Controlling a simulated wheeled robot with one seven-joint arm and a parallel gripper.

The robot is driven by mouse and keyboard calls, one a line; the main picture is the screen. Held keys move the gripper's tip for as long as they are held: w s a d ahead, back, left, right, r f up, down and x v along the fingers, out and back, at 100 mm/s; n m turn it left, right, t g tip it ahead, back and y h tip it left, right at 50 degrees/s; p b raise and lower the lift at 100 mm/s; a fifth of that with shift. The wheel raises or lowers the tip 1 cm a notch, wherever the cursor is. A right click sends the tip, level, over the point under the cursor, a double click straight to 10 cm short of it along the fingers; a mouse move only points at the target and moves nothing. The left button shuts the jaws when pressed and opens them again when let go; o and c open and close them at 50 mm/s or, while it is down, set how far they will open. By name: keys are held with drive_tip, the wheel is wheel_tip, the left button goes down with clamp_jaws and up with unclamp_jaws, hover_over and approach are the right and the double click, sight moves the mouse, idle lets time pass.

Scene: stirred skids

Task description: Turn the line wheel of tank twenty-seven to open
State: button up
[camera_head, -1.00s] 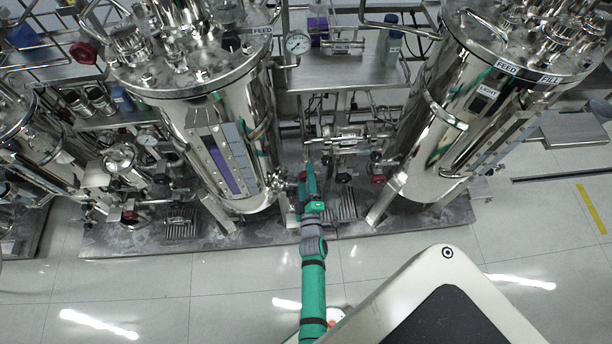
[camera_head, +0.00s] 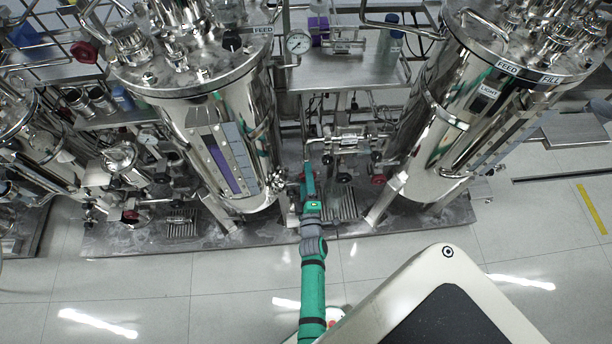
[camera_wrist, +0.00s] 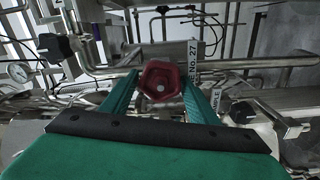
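In the wrist view a red wheel (camera_wrist: 161,88) with a pale hub faces me, just past and between the two green fingers of my gripper (camera_wrist: 160,100). The fingers stand apart, one on each side of the wheel; I cannot tell whether they touch its rim. A white label (camera_wrist: 192,62) reading "No. 27" hangs just right of the wheel. In the head view my green gripper (camera_head: 308,180) points in between the two big steel tanks, close to the left tank (camera_head: 225,140). The red wheel at its tip is hidden there by my arm.
The right tank (camera_head: 440,130) and its leg stand to the right of my arm. Pipes and small valves (camera_head: 350,140) fill the gap behind. Another red knob (camera_head: 378,179) sits right of my gripper. The floor (camera_head: 180,280) in front of the skid is clear.

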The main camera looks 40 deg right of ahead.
drive_tip(key=shift+o, duration=0.6)
drive_tip(key=v, duration=1.1)
drive_tip(key=s+a+r+m+y, duration=0.2)
drive_tip(key=s+a+r, duration=0.15)
drive_tip(key=a, duration=0.45)
drive_tip(key=s+a+r+m+y, duration=0.25)
drive_tip(key=s+a, duration=0.25)
drive_tip(key=a, duration=0.3)
drive_tip(key=s+a+r+m+y, duration=0.2)
drive_tip(key=s+a+r, duration=0.2)
drive_tip(key=r, duration=0.3)
drive_tip(key=s+a+r+m+y, duration=0.2)
drive_tip(key=s+a+r, duration=0.2)
drive_tip(key=r, duration=0.3)
drive_tip(key=shift+s+a+m+y, duration=0.25)
drive_tip(key=shift+s+m+y, duration=0.1)
drive_tip(key=shift+s, duration=0.55)
